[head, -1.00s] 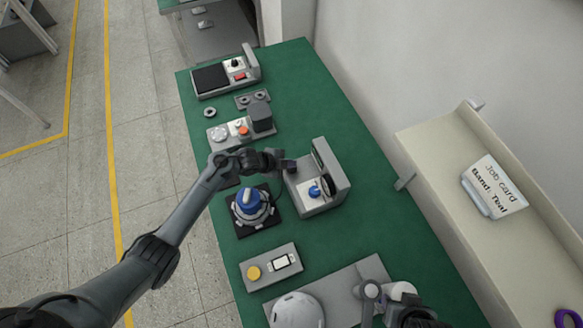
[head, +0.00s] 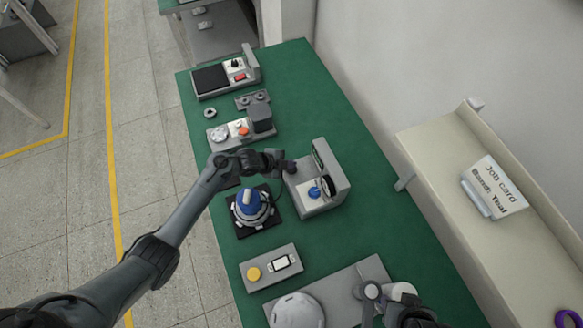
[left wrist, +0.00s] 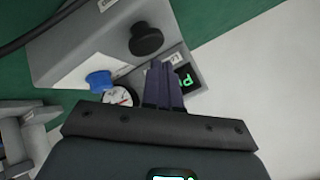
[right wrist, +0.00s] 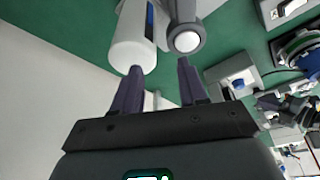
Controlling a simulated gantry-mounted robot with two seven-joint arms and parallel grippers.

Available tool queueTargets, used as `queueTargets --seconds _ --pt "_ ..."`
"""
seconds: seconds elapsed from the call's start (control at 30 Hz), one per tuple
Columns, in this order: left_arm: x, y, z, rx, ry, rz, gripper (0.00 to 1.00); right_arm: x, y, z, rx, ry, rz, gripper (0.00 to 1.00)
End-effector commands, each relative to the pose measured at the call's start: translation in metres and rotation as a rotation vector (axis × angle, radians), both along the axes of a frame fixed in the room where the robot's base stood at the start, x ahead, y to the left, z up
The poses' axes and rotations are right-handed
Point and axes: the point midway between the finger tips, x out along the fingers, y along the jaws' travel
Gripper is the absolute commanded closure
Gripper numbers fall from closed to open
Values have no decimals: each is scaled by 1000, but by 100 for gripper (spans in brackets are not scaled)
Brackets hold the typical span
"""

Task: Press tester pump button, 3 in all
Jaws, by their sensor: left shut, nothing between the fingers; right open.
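The grey tester (head: 305,203) stands on the green bench in the head view, with a blue button (head: 314,192) on its panel. In the left wrist view the tester (left wrist: 75,42) shows the blue button (left wrist: 99,80), a black round knob (left wrist: 146,38), a dial gauge (left wrist: 118,97) and a green-lit display (left wrist: 185,78). The labels are too small to read, so I cannot tell which is the pump button. My left gripper (left wrist: 165,64) is shut and empty by the knob; contact is unclear. My right gripper (right wrist: 160,68) is open near a white cylinder (right wrist: 134,40).
A blue-topped hub motor (head: 250,203) sits on a black pad left of the tester. A grey box with a yellow button (head: 253,274) and a white dome (head: 297,311) are nearer. Other fixtures (head: 225,78) stand at the bench's far end. A shelf (head: 430,140) lies right.

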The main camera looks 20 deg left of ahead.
Motion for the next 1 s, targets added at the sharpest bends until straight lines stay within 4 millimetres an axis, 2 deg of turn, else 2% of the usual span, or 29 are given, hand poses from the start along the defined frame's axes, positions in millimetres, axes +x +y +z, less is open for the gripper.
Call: queueTargets --seconds 0.67,1.0 --pt "0 0 0 0 0 0 100 0 -1 0 -4 0 3 57" --pt "0 0 -8 1 0 -1 100 0 1 -6 2 0 -1 57"
